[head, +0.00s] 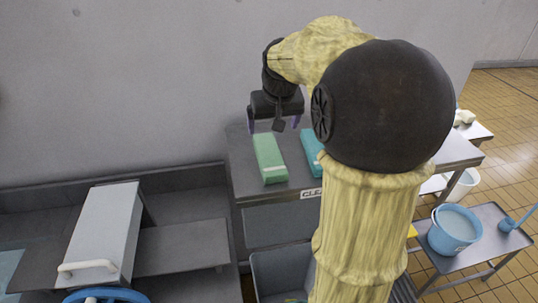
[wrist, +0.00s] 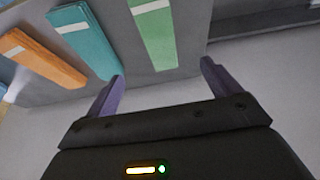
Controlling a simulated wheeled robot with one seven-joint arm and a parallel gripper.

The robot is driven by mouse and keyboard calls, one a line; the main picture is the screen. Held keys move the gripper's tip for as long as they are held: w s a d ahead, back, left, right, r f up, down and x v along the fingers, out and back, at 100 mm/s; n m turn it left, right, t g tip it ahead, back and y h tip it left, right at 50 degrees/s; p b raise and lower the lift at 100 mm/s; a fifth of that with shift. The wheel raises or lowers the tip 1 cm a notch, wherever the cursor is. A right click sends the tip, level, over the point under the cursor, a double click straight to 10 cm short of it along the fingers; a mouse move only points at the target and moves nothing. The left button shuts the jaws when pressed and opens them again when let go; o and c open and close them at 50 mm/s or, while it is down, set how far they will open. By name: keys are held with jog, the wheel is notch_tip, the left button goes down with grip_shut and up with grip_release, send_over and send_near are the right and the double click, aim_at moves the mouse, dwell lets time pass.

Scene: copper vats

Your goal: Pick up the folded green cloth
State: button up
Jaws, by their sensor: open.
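The folded green cloth (head: 269,158) lies flat on a grey counter (head: 243,178) in the head view, a long narrow block. It also shows in the wrist view (wrist: 158,38), at the top middle, with a white band across it. My gripper (head: 273,124) is above the far end of the cloth in the head view, apart from it. In the wrist view its two purple fingers (wrist: 163,82) are spread wide, with nothing between their tips. The cloth is ahead of the tips, roughly in line with the gap.
A folded teal cloth (head: 312,150) lies just right of the green one. An orange cloth (wrist: 43,56) lies beyond it in the wrist view. A wall (head: 150,90) stands close behind the counter. A grey bin (head: 283,270) is below its front. A blue bucket (head: 455,228) is at right.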

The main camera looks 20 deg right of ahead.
jog(key=p, duration=0.2)
send_over(269, 152)
jog(key=s, duration=0.2)
jog(key=f, duration=0.8)
jog(key=shift+s+a, duration=0.15)
jog(key=shift+a, duration=0.1)
jog(key=shift+s, duration=0.1)
jog(key=shift+p+x, duration=1.05)
jog(key=shift+x, duration=1.55)
jog(key=c, duration=1.2)
notch_tip(269, 152, up, 10)
jog(key=b, duration=0.2)
